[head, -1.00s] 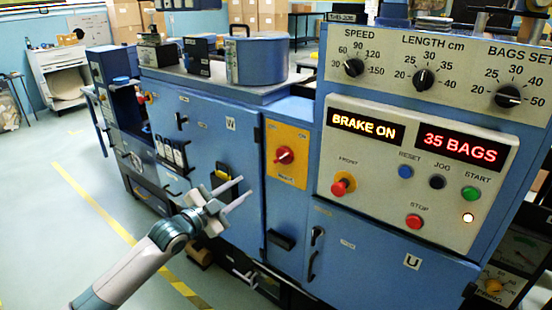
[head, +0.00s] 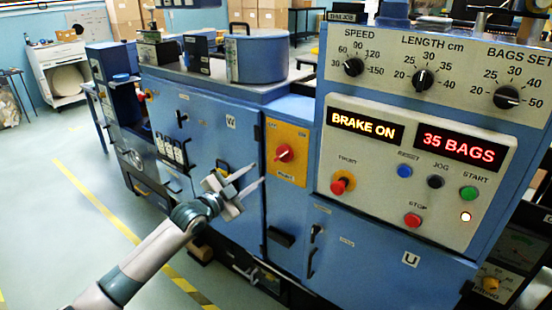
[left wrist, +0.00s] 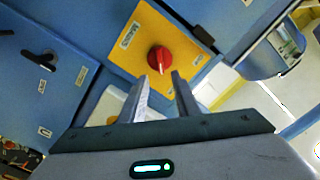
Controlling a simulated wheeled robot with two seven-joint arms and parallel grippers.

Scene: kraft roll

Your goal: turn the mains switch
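The mains switch is a red rotary knob (head: 284,154) on a yellow plate (head: 287,172) on the front of the blue machine. In the left wrist view the red knob (left wrist: 160,59) shows just beyond and between my fingertips, with a pale mark on its lower edge. My left gripper (head: 257,175) is open and empty, left of the plate and apart from the knob in the head view; its fingers (left wrist: 162,76) point toward the knob in the left wrist view. My right gripper is not in view.
Blue cabinet doors (head: 205,135) lie left. The floor (head: 60,210) at left is mostly clear.

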